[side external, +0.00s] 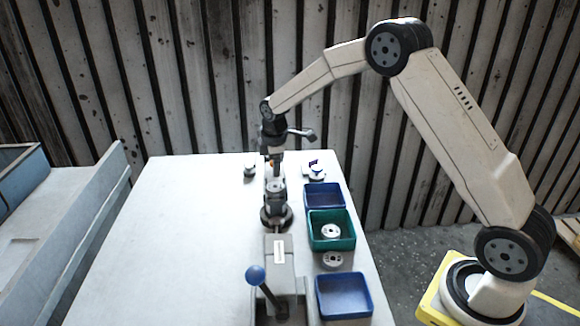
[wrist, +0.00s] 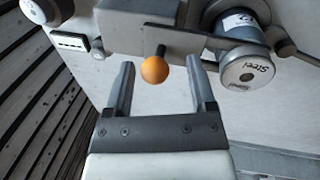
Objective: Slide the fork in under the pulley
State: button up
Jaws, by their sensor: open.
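An orange ball knob (wrist: 155,70) on a short dark stem stands out from a flat grey plate (wrist: 190,42), which seems to be the fork. My gripper (wrist: 160,62) is open, with one finger on each side of the knob and a visible gap to both. In the side view my gripper (side external: 272,152) points down over the far end of the fixture, and a small orange spot shows just below it. A dark round part (side external: 276,215) on the fixture may be the pulley. I cannot tell whether the fork's end is under it.
A round metal piece marked "Steel" (wrist: 247,75) lies right of my fingers. Two blue bins (side external: 343,295) (side external: 322,196) and a green bin (side external: 331,231) line the fixture's right side. A blue-knobbed lever (side external: 256,277) stands in front. The table's left half is clear.

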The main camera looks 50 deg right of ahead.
notch_tip(320, 180, up, 7)
jog(key=s, duration=0.1)
jog(key=shift+a, duration=0.45)
jog(key=shift+s+f, duration=0.15)
jog(key=shift+s, duration=0.05)
jog(key=s+a+f+m, duration=0.1)
jog(key=s+a+m, duration=0.1)
jog(key=s, duration=0.6)
jog(key=s+a+f+m, duration=0.2)
jog(key=s+m, duration=0.3)
jog(key=s, duration=0.4)
jog(key=s+a+f+m+y, duration=0.1)
jog(key=s+a+m, duration=0.2)
jog(key=s, duration=0.5)
jog(key=shift+s+a+f+m+t, duration=0.3)
jog(key=shift+a+m+t, duration=0.1)
jog(key=shift+m, duration=0.2)
